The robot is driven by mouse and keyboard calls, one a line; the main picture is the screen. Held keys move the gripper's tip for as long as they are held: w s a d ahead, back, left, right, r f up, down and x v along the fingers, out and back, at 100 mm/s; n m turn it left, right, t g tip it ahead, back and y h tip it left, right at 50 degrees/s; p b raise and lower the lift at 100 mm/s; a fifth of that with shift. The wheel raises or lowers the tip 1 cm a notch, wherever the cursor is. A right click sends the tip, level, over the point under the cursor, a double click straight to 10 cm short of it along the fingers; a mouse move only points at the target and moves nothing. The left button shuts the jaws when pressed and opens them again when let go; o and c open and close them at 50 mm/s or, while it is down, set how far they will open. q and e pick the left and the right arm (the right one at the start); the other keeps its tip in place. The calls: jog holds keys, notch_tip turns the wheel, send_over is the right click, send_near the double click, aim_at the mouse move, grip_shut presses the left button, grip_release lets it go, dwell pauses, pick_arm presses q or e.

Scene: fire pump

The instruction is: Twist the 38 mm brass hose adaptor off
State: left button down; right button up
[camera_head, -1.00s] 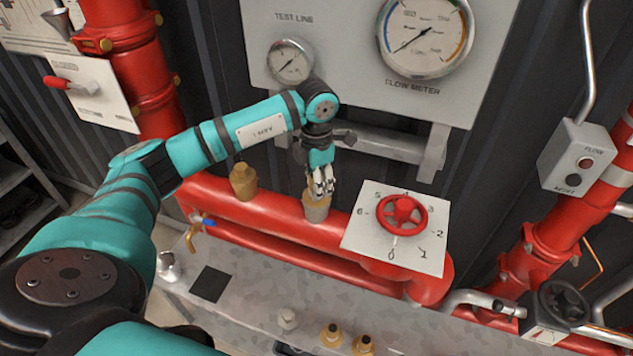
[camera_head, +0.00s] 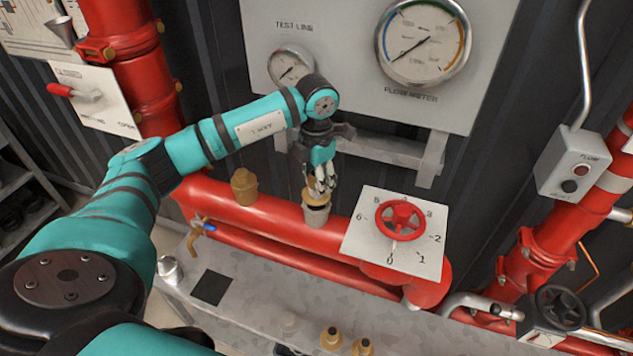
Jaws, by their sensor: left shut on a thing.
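My left gripper (camera_head: 321,190) points down over the red pipe and is shut on the brass hose adaptor (camera_head: 312,191), mostly hidden by the fingers. Right below it stands a pale outlet (camera_head: 316,214) on the pipe, with a dark ring showing at its top. The adaptor looks slightly above the outlet; whether they still touch is hard to tell. My right gripper is not in view.
A second brass fitting (camera_head: 244,187) stands on the red pipe (camera_head: 275,212) to the left. A red handwheel (camera_head: 401,221) on a numbered plate is close on the right. Two brass pieces (camera_head: 331,337) (camera_head: 363,346) stand on the grey bench (camera_head: 255,300). A black square (camera_head: 210,287) lies bare.

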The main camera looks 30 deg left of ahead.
pick_arm(q)
jog(key=shift+r+p, duration=0.9)
jog(key=shift+r, duration=0.9)
